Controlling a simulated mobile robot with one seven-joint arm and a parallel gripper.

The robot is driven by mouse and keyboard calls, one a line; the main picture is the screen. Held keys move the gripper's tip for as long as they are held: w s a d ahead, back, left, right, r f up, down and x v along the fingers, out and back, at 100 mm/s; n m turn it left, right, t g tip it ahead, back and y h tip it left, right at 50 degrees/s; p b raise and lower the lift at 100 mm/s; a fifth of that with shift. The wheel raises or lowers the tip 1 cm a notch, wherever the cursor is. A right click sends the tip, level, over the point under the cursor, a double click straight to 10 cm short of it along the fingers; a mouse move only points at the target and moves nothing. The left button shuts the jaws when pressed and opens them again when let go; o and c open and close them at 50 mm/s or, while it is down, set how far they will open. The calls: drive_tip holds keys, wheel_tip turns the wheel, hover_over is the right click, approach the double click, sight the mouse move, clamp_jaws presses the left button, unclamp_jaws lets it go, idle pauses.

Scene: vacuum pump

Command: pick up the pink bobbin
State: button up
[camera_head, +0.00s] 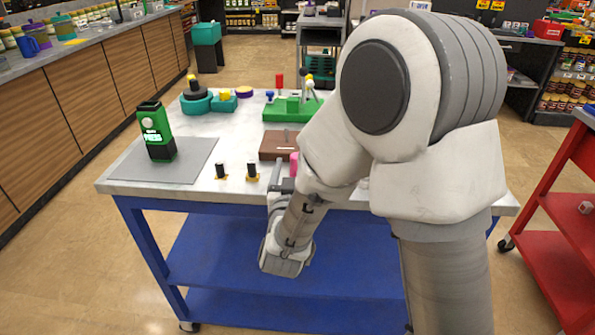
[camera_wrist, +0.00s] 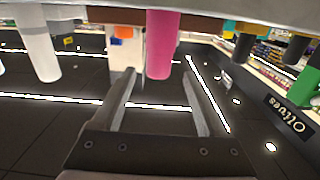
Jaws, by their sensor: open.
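The pink bobbin (camera_head: 294,163) stands on the white tabletop near the front edge, mostly hidden by my arm in the head view. In the wrist view, which is upside down, the pink bobbin (camera_wrist: 162,45) shows as an upright cylinder, ahead of my gripper and roughly centred between its fingers. My gripper (camera_wrist: 159,72) is open and empty, its two fingers apart. In the head view, my gripper (camera_head: 278,178) is low at the table's front edge, just left of the bobbin. I cannot tell whether the fingertips reach past its sides.
Two black pegs on yellow bases (camera_head: 220,171) (camera_head: 252,171) stand left of my gripper. A green device (camera_head: 156,132) stands on a grey mat (camera_head: 192,172). A brown block (camera_head: 273,147) lies behind the bobbin. A white cylinder (camera_wrist: 38,45) stands to one side in the wrist view.

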drive_tip(key=shift+w+d+f, duration=0.1)
drive_tip(key=shift+w+d, duration=0.05)
drive_tip(key=shift+w, duration=1.6)
drive_tip(key=shift+w+d+f, duration=0.1)
drive_tip(key=shift+w+d, duration=0.05)
drive_tip(key=shift+w, duration=1.6)
drive_tip(key=shift+r, duration=0.1)
clamp_jaws()
